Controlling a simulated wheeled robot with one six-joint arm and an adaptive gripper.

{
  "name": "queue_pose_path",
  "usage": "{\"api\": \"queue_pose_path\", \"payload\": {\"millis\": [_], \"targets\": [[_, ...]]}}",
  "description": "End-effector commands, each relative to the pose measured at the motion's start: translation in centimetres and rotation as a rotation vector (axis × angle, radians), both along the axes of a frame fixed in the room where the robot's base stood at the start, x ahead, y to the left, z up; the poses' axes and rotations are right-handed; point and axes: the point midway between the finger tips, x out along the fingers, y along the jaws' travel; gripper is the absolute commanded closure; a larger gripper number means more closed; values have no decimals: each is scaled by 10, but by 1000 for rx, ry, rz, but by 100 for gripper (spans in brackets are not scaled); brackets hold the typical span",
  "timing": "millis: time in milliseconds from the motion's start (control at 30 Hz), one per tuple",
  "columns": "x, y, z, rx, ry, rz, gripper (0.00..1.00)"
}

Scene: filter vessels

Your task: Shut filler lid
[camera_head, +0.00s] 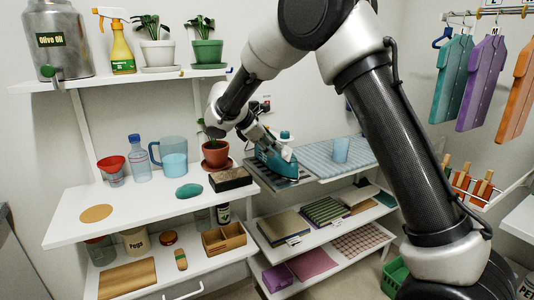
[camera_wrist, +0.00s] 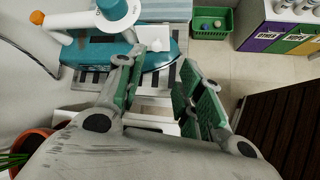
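A teal and white steam iron (camera_head: 275,164) rests on a dark slatted stand at the left end of the blue ironing surface. In the wrist view the iron (camera_wrist: 160,57) lies beyond my fingers, with a blue dial (camera_wrist: 112,8) and an orange tip on its white upper part. A small white flap (camera_wrist: 152,37) stands up from the iron near my left finger; it looks like the filler lid, raised. My gripper (camera_wrist: 162,62) is open and empty, its green-padded fingers apart close to the iron. In the head view my gripper (camera_head: 265,137) partly hides the iron's top.
A potted plant (camera_head: 215,153) and a dark box (camera_head: 230,179) stand close left of the iron. A blue-tinted pitcher (camera_head: 173,156) and bottle are farther left. Shelves with folded cloths lie below.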

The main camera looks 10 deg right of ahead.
Motion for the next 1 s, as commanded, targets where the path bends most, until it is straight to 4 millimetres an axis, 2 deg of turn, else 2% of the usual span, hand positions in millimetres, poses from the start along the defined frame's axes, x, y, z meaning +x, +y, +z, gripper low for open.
{"api": "queue_pose_path", "payload": {"millis": [100, 167, 533, 933, 1000], "targets": [[5, -3, 8, -71, 7, 12, 63], [8, -7, 6, -80, 8, 11, 63], [28, -45, -34, -75, 8, 8, 63], [32, -51, -42, -73, 8, 11, 63], [32, -51, -42, -73, 7, 10, 74]]}}
